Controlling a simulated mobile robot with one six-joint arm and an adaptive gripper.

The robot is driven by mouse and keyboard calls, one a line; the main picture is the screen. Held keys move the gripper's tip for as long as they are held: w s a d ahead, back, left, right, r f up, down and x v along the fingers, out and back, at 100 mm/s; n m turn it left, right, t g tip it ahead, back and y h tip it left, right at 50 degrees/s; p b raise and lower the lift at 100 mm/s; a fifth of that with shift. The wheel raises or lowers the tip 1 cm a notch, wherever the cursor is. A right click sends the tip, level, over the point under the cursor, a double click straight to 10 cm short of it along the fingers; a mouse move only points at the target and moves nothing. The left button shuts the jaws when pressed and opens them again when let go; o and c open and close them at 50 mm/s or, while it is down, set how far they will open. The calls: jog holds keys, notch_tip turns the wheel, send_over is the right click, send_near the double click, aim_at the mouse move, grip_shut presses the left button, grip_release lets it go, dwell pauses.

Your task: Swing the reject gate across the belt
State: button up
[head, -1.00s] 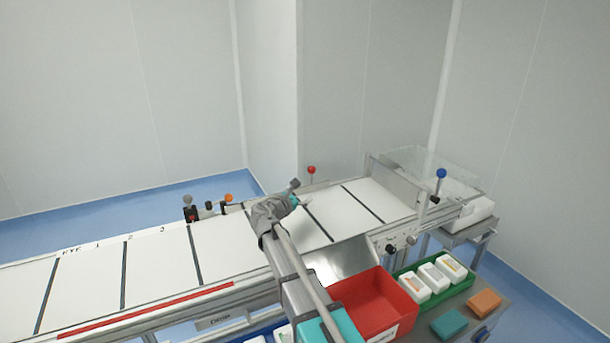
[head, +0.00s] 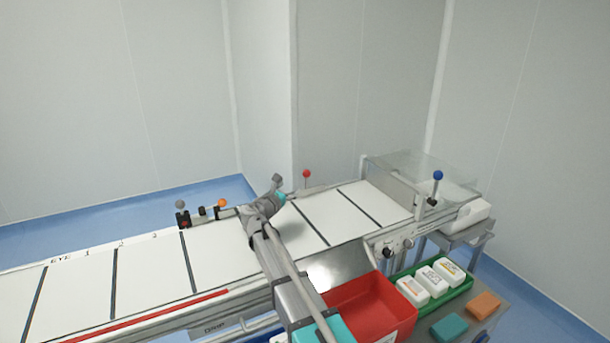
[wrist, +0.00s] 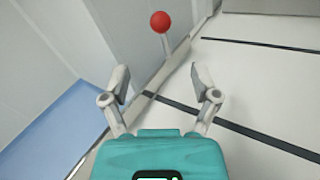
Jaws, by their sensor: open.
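A red ball knob (head: 306,174) stands on a short stem at the belt's far edge. In the wrist view the red knob (wrist: 160,21) is ahead of the fingers. A grey bar (wrist: 172,66), which looks like the reject gate, runs along the belt's far edge below the knob, not across the belt. My gripper (wrist: 160,82) is open and empty, its fingers spread, with the knob beyond them and apart from them. In the head view my gripper (head: 279,184) is over the far side of the belt, just left of the knob; my arm hides part of the belt there.
The white belt (head: 216,262) has dark cross lines. An orange knob (head: 222,203) and a grey knob (head: 180,204) stand at its far edge. A blue-knobbed lever (head: 438,175) is by the clear cover (head: 410,166). A red bin (head: 390,318) and green tray (head: 462,288) are nearer.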

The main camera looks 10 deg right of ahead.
aim_at(304, 175)
jog(key=x, duration=1.2)
jog(key=shift+d, duration=0.25)
grip_shut()
